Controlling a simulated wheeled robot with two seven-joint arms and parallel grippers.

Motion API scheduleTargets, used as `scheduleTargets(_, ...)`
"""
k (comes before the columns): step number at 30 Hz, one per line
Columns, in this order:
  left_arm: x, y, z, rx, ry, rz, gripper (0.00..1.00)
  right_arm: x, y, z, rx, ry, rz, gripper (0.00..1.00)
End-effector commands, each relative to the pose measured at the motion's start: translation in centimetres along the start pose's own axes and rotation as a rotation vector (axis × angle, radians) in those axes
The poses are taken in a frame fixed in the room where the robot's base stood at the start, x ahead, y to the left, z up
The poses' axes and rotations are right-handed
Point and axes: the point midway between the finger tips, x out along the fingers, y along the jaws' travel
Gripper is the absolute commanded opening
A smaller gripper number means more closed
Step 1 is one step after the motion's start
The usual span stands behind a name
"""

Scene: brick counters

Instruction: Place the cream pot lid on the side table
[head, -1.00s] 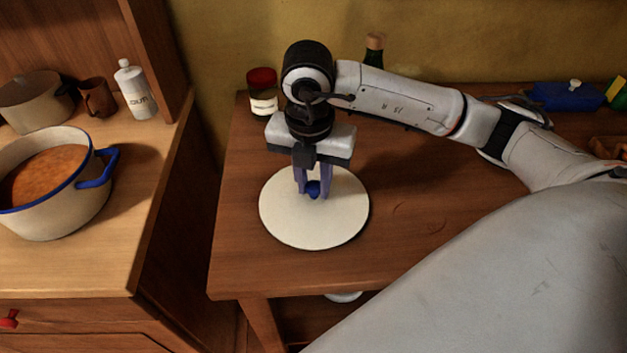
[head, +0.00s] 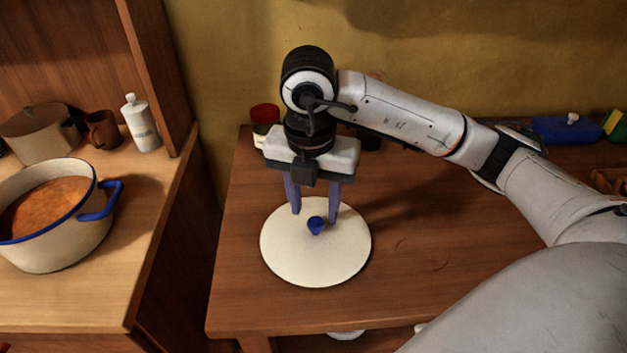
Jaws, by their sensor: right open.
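The cream pot lid (head: 300,258) lies flat on the wooden side table (head: 440,290), near its left front part. Its blue knob (head: 316,225) points up and is uncovered. My right gripper (head: 314,216) is open above the lid, with one finger on each side of the knob and apart from it. A cream pot with a blue rim and blue handle (head: 50,245) stands without a lid on the counter at the left, with orange-brown food in it. My left gripper is not in view.
A jar with a red lid (head: 265,118) stands at the table's back left, partly behind my gripper. A blue lidded dish (head: 566,129) stands at the back right. A white bottle (head: 141,124), brown mug (head: 102,130) and another pot (head: 38,135) stand on the counter.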

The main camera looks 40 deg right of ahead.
Motion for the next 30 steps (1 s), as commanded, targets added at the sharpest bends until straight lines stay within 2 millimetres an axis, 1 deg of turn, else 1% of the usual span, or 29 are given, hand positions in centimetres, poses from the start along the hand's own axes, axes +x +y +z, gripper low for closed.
scheduleTargets(1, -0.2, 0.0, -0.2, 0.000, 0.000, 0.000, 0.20, -1.6, 0.1, 0.1, -0.001, -0.005, 0.005, 0.43)
scheduleTargets(3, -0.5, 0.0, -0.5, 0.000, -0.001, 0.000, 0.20, -3.1, 0.1, 0.2, 0.000, -0.006, 0.004, 0.43)
scheduleTargets(6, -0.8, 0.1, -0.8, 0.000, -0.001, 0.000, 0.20, -4.8, 0.1, 0.2, 0.000, -0.005, 0.004, 0.43)
scheduleTargets(9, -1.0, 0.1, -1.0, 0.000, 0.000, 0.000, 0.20, -6.2, 0.0, 0.1, 0.000, -0.004, 0.003, 0.43)
scheduleTargets(12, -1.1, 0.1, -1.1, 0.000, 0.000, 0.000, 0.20, -7.0, 0.0, 0.1, 0.000, -0.003, 0.001, 0.43)
scheduleTargets(17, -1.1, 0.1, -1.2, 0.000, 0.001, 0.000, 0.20, -7.6, 0.0, 0.0, 0.001, -0.001, 0.000, 0.43)
scheduleTargets(30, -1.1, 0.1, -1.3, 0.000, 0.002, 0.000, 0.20, -7.6, 0.0, 0.0, 0.000, 0.000, -0.001, 0.43)
